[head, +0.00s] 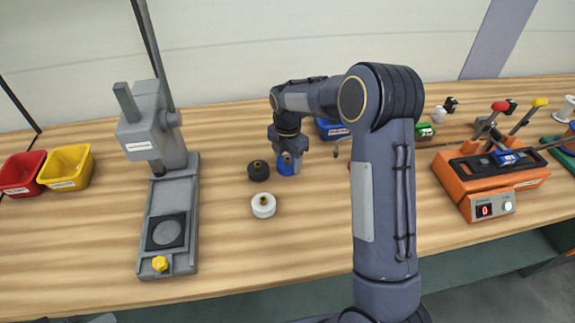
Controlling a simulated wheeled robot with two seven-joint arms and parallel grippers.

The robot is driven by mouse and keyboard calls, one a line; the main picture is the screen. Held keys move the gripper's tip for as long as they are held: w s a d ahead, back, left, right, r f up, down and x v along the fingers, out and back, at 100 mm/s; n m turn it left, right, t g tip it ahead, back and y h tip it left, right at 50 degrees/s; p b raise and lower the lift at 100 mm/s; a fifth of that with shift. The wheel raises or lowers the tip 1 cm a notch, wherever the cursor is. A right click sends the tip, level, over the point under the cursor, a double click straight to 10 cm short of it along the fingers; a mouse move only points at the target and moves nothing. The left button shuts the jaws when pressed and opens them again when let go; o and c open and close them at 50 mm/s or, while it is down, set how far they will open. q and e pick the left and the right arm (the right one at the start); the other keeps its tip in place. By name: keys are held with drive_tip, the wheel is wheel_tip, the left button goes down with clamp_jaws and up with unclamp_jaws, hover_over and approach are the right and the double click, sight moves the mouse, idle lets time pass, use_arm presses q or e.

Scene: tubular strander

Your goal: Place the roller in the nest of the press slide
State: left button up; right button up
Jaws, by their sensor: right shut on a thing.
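The grey press (157,140) stands at the left of the bench. Its long slide (184,195) reaches toward the front and carries a dark square nest (158,241) with a round grey centre. A yellow knob (159,264) sits at the slide's front end. My right gripper (289,164) points down at mid-bench, shut on a blue roller (285,168); I cannot tell if the roller touches the bench. A black roller (258,171) stands just left of it, and a white roller (263,206) stands nearer the front. My left gripper is not in view.
Red (22,174) and yellow (66,167) bins stand left of the press. A blue bin (331,129) is partly hidden behind my right arm. An orange machine (490,183) with levers stands at the right. Bench between slide and rollers is clear.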

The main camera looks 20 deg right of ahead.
drive_tip(key=shift+r, duration=0.1)
drive_tip(key=c, duration=0.7)
drive_tip(key=shift+w+r, duration=0.1)
drive_tip(key=shift+r, duration=0.55)
drive_tip(key=s+a+r+b, duration=0.2)
drive_tip(key=s+a+r, duration=0.4)
drive_tip(key=s+r, duration=0.5)
drive_tip(key=shift+s+r+b, duration=0.3)
drive_tip(key=shift+s+r, duration=0.05)
drive_tip(key=shift+s, duration=0.55)
